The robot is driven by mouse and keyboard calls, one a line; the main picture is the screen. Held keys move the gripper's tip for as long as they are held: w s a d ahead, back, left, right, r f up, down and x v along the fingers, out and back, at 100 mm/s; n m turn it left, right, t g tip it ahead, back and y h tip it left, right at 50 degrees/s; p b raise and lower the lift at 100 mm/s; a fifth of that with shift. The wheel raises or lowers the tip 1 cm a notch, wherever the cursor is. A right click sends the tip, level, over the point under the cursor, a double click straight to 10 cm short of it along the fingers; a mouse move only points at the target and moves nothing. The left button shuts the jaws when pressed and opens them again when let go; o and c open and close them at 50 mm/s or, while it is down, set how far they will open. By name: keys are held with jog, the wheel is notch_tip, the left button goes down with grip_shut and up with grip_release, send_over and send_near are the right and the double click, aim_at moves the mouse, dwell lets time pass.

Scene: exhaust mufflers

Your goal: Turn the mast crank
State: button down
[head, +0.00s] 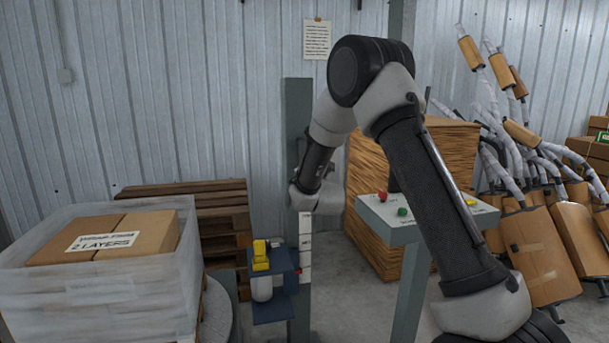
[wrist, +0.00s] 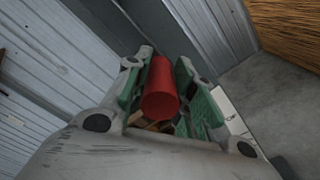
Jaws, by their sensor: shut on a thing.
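The mast (head: 298,110) is a grey-green upright post left of my arm in the head view. A blue carriage (head: 272,288) with a yellow part on top sits low on it. In the wrist view my gripper (wrist: 162,70) is shut on the red crank handle (wrist: 160,97), a cylinder lying between its green-padded fingers. In the head view my wrist covers the middle of the mast. The gripper and the crank handle are hidden there, and the crank's arm does not show clearly.
A wrapped load of cartons (head: 105,285) stands at the left, with stacked wooden pallets (head: 215,195) behind. A control panel (head: 415,215) with red, green and yellow buttons is close to my arm. Wrapped mufflers (head: 540,225) lean at the right. Bare floor shows near the mast's foot.

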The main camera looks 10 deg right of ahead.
jog(key=c, duration=1.2)
grip_release()
jog(key=shift+d+r, duration=0.3)
jog(key=shift+o, duration=0.2)
jog(key=shift+d, duration=0.1)
jog(key=shift+s+a+f, duration=0.1)
jog(key=shift+a+f, duration=0.05)
jog(key=shift+a, duration=0.05)
jog(key=shift+s, duration=0.35)
jog(key=s, duration=1.1)
